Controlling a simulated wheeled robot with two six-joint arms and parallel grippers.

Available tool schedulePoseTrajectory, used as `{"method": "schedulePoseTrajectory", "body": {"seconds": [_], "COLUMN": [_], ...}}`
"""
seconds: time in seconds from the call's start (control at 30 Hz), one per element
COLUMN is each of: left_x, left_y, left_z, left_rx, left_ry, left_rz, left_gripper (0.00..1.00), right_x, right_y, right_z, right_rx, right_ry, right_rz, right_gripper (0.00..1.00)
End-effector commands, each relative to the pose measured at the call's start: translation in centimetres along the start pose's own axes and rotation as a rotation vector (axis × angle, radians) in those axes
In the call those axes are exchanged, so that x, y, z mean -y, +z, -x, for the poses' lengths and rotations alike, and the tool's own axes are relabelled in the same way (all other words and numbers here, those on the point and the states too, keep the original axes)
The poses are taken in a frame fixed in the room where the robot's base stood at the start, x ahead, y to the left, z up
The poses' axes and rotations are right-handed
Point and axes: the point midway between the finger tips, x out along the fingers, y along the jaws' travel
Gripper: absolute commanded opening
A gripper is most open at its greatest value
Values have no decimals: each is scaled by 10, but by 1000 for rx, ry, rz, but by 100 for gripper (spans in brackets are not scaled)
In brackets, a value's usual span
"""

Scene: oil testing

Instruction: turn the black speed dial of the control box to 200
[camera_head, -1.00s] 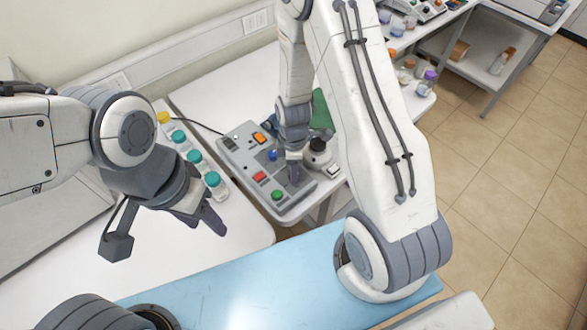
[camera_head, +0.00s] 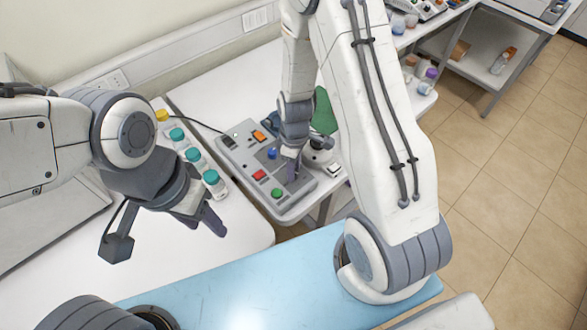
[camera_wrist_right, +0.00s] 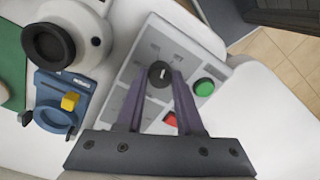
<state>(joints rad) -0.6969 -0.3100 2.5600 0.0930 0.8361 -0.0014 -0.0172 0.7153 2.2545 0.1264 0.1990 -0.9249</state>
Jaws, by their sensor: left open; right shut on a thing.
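The grey control box (camera_head: 284,207) sits on the white table in the head view, and it also shows in the right wrist view (camera_wrist_right: 141,63). The black speed dial (camera_wrist_right: 159,74) shows in the wrist view with a white pointer mark on its top. My right gripper (camera_wrist_right: 161,79) is over the box with its two purple fingertips shut on the dial, one on each side. In the head view my right gripper (camera_head: 291,172) hides the dial. The dial's scale cannot be read. My left gripper (camera_head: 208,222) is open and empty above the table at left.
A microscope-like device (camera_wrist_right: 67,40) stands close beside the box.

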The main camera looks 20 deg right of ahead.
Motion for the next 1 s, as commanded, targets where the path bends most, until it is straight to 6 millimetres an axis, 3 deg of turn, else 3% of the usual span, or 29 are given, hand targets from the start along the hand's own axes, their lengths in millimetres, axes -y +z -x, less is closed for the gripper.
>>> {"method": "schedulePoseTrajectory", "body": {"seconds": [0.47,1.0], "left_x": [0,0], "left_y": [0,0], "left_z": [-6,4], "left_rx": [0,0], "left_ry": [0,0], "left_rz": [1,0], "left_gripper": [50,50], "right_x": [1,2], "right_y": [1,1], "right_z": [0,2], "right_rx": [-16,-33], "right_ry": [-1,-1], "right_rz": [-455,-967], "right_gripper": [0,0]}}
